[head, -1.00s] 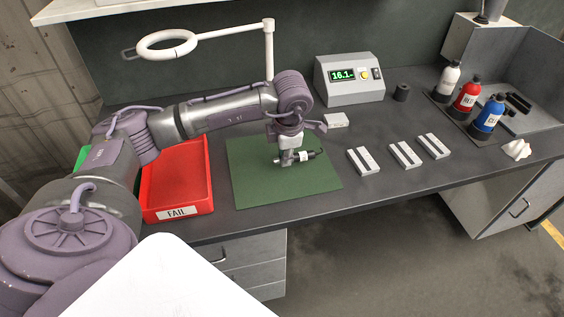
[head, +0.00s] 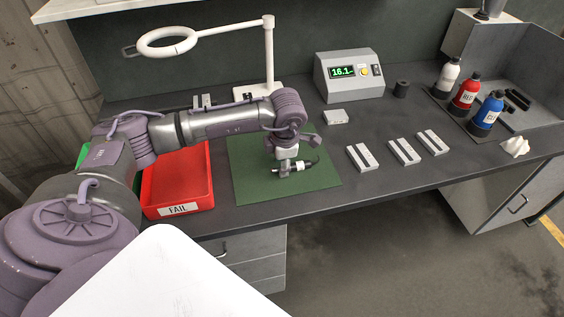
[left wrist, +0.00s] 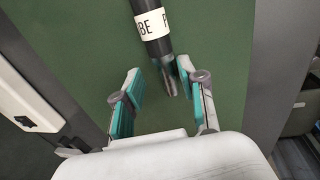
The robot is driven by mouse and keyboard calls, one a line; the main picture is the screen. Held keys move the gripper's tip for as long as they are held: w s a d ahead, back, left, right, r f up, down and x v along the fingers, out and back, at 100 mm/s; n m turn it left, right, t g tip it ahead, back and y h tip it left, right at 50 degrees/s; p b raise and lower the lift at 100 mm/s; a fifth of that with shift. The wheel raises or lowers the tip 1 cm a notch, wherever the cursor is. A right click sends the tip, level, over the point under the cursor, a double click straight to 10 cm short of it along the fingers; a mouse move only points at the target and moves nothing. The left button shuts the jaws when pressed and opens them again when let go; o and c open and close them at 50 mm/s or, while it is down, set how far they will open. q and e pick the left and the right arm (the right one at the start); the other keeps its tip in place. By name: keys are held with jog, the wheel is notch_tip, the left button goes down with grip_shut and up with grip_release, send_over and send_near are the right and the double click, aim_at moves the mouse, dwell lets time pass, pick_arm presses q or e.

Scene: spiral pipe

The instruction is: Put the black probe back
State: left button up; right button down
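The black probe (head: 310,162) is over the green mat (head: 252,188) in the head view, lying roughly level under my left gripper (head: 288,169). In the left wrist view the probe (left wrist: 147,8) has a white lettered label and a metal tip. The tip reaches between the two teal-padded fingers of my left gripper (left wrist: 160,76). The fingers stand apart with a gap on both sides of the tip, so the gripper looks open. I cannot tell for sure whether the probe rests on the mat. My right gripper is not in view.
A red FAIL tray (head: 160,207) stands left of the mat. A white ring lamp (head: 268,55) rises behind. Bottles (head: 466,96) stand at far right.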

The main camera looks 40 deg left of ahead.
pick_arm(q)
notch_tip(320, 180, up, 13)
jog(key=s+d+p, duration=0.1)
jog(key=d+p, duration=0.1)
jog(key=p, duration=0.6)
jog(key=shift+s+d+r, duration=0.15)
jog(key=shift+s+d, duration=0.05)
jog(key=shift+s, duration=0.1)
